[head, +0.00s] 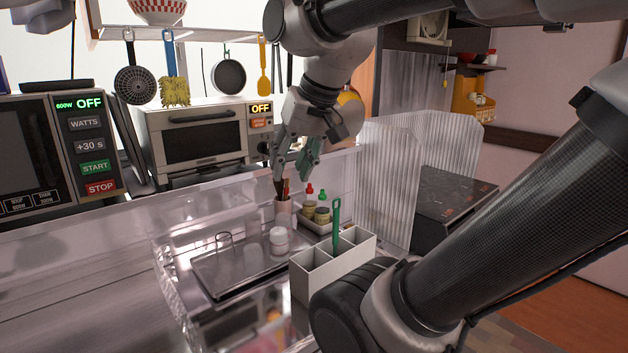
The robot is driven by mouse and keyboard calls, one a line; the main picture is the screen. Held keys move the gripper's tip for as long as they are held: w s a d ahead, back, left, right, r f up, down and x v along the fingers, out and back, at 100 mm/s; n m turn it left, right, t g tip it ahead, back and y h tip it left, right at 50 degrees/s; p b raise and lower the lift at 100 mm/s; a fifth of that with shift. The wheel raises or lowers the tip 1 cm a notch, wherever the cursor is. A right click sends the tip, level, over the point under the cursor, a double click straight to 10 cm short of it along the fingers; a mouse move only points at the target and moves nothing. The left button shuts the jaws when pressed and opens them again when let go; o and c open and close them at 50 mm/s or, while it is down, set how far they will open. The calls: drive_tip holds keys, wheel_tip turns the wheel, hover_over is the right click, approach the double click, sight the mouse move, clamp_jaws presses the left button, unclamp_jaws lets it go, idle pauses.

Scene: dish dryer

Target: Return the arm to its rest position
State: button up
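My gripper (293,172) hangs above the back of the counter, in the middle of the head view. Its grey and green fingers point down, with a gap between them and nothing visible held there. My arm comes in from the right and arches over the counter. Below the gripper, a cup with utensils (284,212) stands near the clear back panel. The fingertips appear close to the utensil tops, but I cannot tell whether they touch.
A white divided holder (318,276) with a green-handled tool (336,222) stands in front, beside a metal tray (240,268) and a white jar (279,241). A microwave (85,145) and toaster oven (205,140) stand behind. Utensils hang from the shelf (215,35). A ribbed clear screen (390,175) stands right.

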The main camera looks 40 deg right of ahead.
drive_tip(key=s+d+f+n+g, duration=0.1)
drive_tip(key=s+f+n, duration=0.2)
drive_tip(key=s+f, duration=0.2)
drive_tip(key=shift+d+f+h, duration=0.15)
drive_tip(key=shift+f+h, duration=0.25)
drive_tip(key=shift+f, duration=0.55)
